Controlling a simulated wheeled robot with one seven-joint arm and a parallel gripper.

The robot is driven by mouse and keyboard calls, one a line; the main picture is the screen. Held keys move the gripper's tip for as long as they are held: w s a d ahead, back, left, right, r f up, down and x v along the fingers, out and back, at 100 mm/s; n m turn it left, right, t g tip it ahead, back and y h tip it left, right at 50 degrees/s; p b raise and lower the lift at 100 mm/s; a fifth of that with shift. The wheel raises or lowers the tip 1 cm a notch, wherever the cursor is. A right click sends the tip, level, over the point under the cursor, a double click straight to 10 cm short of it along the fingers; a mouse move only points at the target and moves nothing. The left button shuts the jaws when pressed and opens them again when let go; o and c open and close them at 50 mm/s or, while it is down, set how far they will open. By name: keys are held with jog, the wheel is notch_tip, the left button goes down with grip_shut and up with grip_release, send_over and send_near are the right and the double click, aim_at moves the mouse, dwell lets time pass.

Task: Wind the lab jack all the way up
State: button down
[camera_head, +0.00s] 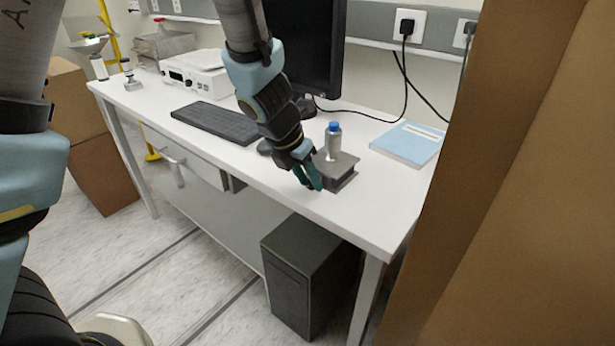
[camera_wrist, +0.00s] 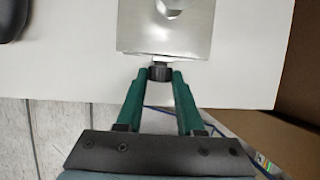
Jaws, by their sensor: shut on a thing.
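The lab jack (camera_head: 342,172) stands low on the white bench near its front edge, a grey metal plate over a dark body. A bottle with a blue cap (camera_head: 333,141) stands upright on its plate. In the wrist view the jack's plate (camera_wrist: 165,38) is seen from above, with part of the bottle (camera_wrist: 172,5) at the top edge. My gripper (camera_head: 312,182) is at the jack's front left side. Its green fingers (camera_wrist: 160,78) are shut on the jack's dark knob (camera_wrist: 160,71), which sticks out from the plate's near edge. The jack's lower parts are mostly hidden.
A keyboard (camera_head: 217,123), a monitor (camera_head: 305,45) and a white instrument (camera_head: 196,73) are to the left and behind. A blue book (camera_head: 408,143) lies to the right. A large brown cardboard surface (camera_head: 510,200) stands close at the right.

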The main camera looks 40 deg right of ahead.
jog(key=t, duration=0.3)
jog(key=shift+s+m+y+p, duration=0.3)
jog(key=shift+m+y, duration=0.1)
jog(key=c, duration=0.5)
grip_release()
jog(key=shift+d, duration=0.1)
jog(key=shift+p+v, duration=2.8)
jog(key=shift+v, duration=2.6)
jog(key=shift+s, duration=0.15)
